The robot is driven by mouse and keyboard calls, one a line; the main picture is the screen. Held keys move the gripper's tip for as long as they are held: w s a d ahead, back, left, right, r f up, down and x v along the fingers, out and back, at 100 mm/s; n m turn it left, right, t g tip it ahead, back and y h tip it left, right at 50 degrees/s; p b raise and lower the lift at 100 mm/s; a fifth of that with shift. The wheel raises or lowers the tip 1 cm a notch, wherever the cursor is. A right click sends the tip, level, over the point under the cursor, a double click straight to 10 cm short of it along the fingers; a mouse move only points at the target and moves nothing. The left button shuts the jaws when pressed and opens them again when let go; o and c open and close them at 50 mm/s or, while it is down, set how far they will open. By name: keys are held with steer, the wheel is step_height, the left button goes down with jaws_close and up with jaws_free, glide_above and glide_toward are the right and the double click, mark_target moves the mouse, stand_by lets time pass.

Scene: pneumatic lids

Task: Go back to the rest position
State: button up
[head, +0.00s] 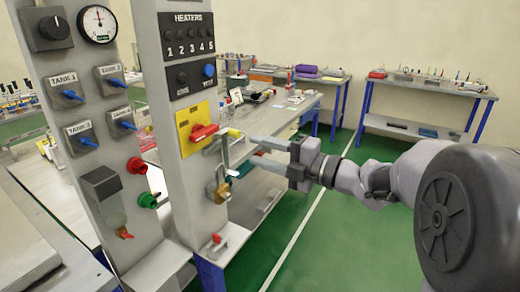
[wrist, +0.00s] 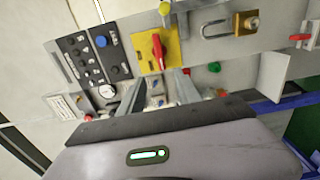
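My gripper (head: 252,152) reaches in from the right, its two fingers pointing left at the grey panel column. The fingers are apart with nothing visible between them, and they also show in the wrist view (wrist: 160,82). A red rotary handle (head: 204,131) on a yellow plate (head: 185,120) is left of the fingertips; the handle also shows in the wrist view (wrist: 158,50). A brass padlock (head: 222,190) hangs on the column below and left of the fingers. It also shows in the wrist view (wrist: 247,22). I cannot tell how near the fingertips are to the column.
The heaters panel (head: 188,38) is above the yellow plate. A second column with tank switches (head: 63,87) and a gauge (head: 97,24) stands left. A workbench (head: 290,117) is behind my gripper; another bench (head: 430,88) stands farther back. Green floor (head: 340,245) is clear below my arm.

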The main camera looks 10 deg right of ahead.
steer(key=w+d+r+m+t+h, duration=0.2)
steer(key=d+r+m+t+h, duration=0.25)
steer(key=m, duration=0.25)
steer(key=s+d+f+m+h, duration=0.2)
steer(key=s+d+m+h, duration=0.45)
steer(key=m+h, duration=0.55)
steer(key=s+a+f+m+g+y, duration=0.1)
steer(key=s+a+f+m+g, duration=0.2)
steer(key=s, duration=0.5)
steer(key=s+a+f+m+g+y, duration=0.2)
steer(key=s+a+f+m+g, duration=0.1)
steer(key=s+f+m, duration=0.3)
steer(key=s+a+f+m+g+y, duration=0.1)
steer(key=s+a+f+m+g, duration=0.2)
steer(key=s+f, duration=0.3)
steer(key=s+m, duration=0.1)
steer(key=s, duration=0.4)
steer(key=shift+f+m+g, duration=0.2)
steer(key=shift+m+g, duration=0.15)
steer(key=shift+m, duration=0.05)
